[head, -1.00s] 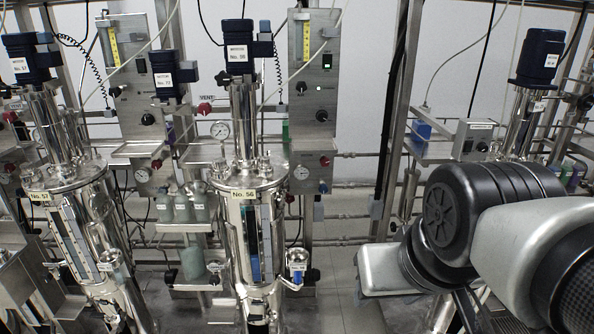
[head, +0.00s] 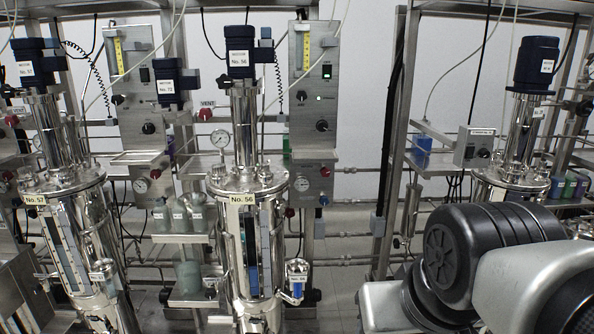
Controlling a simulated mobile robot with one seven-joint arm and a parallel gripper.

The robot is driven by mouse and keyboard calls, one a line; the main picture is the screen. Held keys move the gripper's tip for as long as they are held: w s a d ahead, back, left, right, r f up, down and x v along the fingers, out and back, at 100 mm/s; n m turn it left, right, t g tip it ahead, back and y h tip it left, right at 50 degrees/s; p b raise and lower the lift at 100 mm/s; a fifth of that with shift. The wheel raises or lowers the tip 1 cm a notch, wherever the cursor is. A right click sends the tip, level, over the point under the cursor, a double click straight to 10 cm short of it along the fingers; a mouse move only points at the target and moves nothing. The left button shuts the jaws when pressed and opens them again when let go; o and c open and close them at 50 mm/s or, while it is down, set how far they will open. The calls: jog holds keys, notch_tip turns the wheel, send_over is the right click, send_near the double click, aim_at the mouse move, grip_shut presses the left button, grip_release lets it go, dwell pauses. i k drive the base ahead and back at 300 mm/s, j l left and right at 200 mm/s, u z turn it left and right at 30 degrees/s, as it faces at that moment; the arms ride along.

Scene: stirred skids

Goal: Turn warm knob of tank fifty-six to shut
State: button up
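Tank fifty-six (head: 243,240) is a shiny steel vessel upright in the middle of the head view. It has a "No. 56" label (head: 243,199) and a dark blue motor (head: 240,58) on top. Behind its right side stands a steel control panel (head: 318,60). The panel bears a black knob (head: 322,125), a red knob (head: 325,171) and a blue knob (head: 323,200). No readable word marks which knob is warm, and their turned positions are too small to tell. My gripper is not in view; only my arm links show at the lower right.
Tank fifty-seven (head: 70,230) stands on the left, with a panel (head: 135,75) behind it. Another tank (head: 515,160) stands at the right behind my arm. A steel post (head: 393,150) rises between. Green-tinted bottles (head: 187,215) sit left of tank fifty-six.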

aim_at(325, 172)
jog(key=i, duration=0.65)
jog(key=k+j+z, duration=0.15)
jog(key=j, duration=0.25)
jog(key=k+j+z, duration=0.15)
jog(key=j, duration=0.25)
jog(key=k+j+z, duration=0.2)
jog(key=k+j, duration=0.1)
jog(key=k, duration=0.05)
